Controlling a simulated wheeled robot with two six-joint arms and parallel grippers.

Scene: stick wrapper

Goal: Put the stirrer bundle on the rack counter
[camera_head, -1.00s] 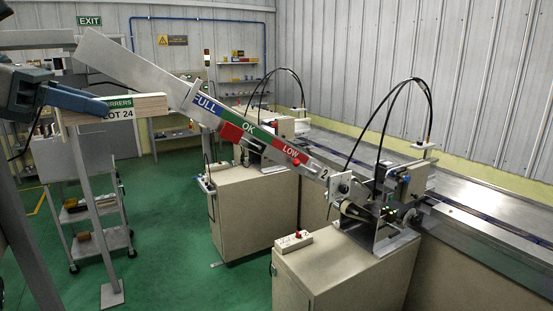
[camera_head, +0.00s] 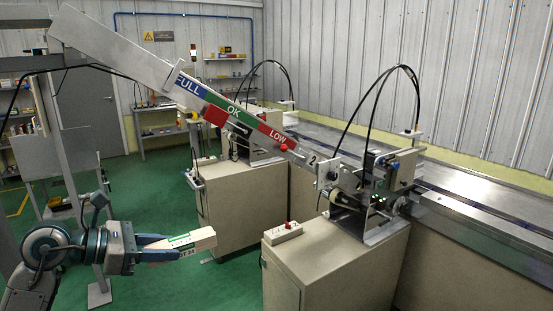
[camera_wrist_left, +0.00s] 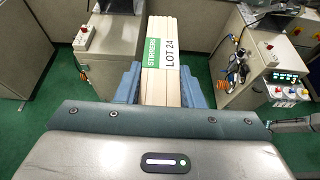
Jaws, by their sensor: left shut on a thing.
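The stirrer bundle (camera_head: 206,239) is a pale block of sticks with a green and white label. My left gripper (camera_head: 168,247) is shut on its near end at the lower left of the head view, in the air. In the left wrist view the bundle (camera_wrist_left: 158,92) lies between the two blue fingers and points away from the wrist; its label reads "STIRRERS LOT 24". A bench with shelves (camera_head: 162,131) stands at the back wall; I cannot tell if it is the rack counter. My right gripper is not in view.
A sloping chute (camera_head: 115,50) marked FULL, OK and LOW leads down to a machine on a beige cabinet (camera_head: 335,260). A red-buttoned box (camera_head: 283,233) sits on this cabinet. A second cabinet (camera_head: 230,205) stands behind. Green floor (camera_head: 150,190) is open at the left.

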